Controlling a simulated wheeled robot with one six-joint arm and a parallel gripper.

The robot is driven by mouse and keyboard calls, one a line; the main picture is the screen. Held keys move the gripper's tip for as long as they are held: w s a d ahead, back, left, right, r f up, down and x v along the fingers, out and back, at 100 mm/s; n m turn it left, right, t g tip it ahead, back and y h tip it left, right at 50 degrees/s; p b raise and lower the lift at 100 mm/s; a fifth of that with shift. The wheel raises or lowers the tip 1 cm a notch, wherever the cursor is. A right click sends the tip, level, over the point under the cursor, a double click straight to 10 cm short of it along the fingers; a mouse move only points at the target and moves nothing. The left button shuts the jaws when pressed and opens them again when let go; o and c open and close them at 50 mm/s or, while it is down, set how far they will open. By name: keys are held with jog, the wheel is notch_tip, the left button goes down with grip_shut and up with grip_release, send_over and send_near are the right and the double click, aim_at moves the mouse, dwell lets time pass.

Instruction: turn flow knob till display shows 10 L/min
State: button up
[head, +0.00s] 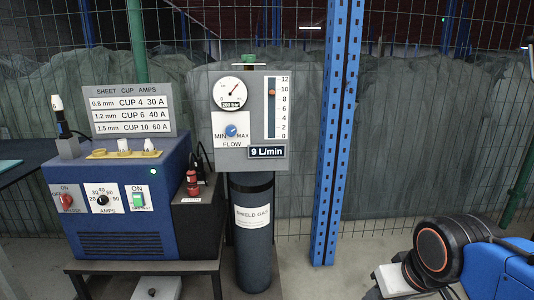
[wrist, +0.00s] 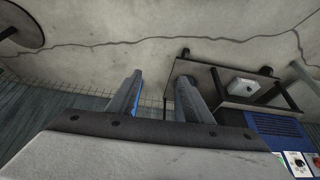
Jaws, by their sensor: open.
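The blue flow knob (head: 231,130) sits between MIN and MAX on the grey gas panel (head: 200,150) in the head view. The display (head: 267,151) below it reads 9 L/min. The round gauge (head: 230,93) reads in bar. My gripper (wrist: 157,98) shows in the wrist view with its two fingers apart and nothing between them. It is away from the knob, which is not in the wrist view. In the head view only my arm shows, at the lower right.
A blue welding unit (head: 120,215) stands on a stand to the left of the panel. A dark shield gas cylinder (head: 252,255) stands below the panel. A blue upright post (head: 337,130) rises just right of it. Floor between post and my arm is clear.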

jog(key=w+d+r+n+h, duration=0.2)
jog(key=w+r+n+h, duration=0.2)
jog(key=w+n, duration=0.5)
jog(key=n+t+y, duration=0.3)
jog(key=n+t, duration=1)
jog(key=n, duration=1.3)
send_near(231, 132)
jog(key=w, duration=0.8)
jog(key=shift+w+d, duration=0.1)
jog(key=shift+d, duration=0.1)
